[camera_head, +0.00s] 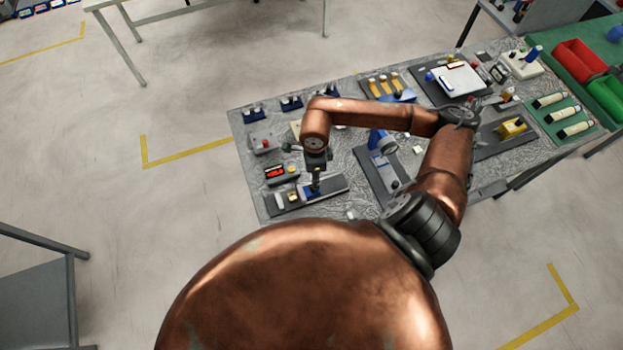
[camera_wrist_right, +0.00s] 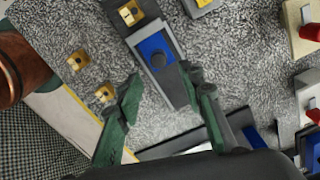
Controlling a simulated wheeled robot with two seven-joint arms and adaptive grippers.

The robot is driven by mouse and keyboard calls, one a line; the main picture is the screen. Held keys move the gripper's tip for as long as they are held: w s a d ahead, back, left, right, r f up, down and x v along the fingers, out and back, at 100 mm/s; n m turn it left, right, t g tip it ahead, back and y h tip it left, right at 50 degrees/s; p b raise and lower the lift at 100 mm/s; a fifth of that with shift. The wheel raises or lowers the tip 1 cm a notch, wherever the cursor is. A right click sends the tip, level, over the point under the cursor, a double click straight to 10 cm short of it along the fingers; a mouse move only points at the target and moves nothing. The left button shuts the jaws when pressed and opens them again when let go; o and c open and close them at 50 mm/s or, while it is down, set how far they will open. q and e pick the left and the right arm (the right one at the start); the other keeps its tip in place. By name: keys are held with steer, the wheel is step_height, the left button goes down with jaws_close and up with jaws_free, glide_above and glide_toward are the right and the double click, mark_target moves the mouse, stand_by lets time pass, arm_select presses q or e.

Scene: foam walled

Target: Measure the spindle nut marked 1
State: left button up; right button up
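Several brass nuts show in the right wrist view: one in a dark square holder (camera_wrist_right: 130,12) at the top, and two loose ones, an upper nut (camera_wrist_right: 78,60) and a lower nut (camera_wrist_right: 105,93), on the grey surface at left. I cannot read a number on any of them. In the head view my right gripper (camera_head: 316,172) points down over this block. My left gripper is out of view.
The workbench (camera_head: 245,125) is crowded. A device with a red display (camera_head: 275,172) sits left of my right gripper, and a blue stand (camera_head: 378,140) to its right. A clipboard (camera_head: 458,79) lies farther back. Red (camera_head: 580,60) and green (camera_head: 606,92) bins stand at far right.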

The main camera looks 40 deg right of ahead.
glide_above(309, 190)
steer(key=s+d, duration=0.1)
steer(key=f, duration=0.5)
steer(key=shift+d+p, duration=0.2)
steer(key=shift+p, duration=0.2)
steer(key=shift+f, duration=0.55)
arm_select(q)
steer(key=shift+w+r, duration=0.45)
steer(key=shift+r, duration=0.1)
arm_select(e)
steer(key=shift+c, duration=0.2)
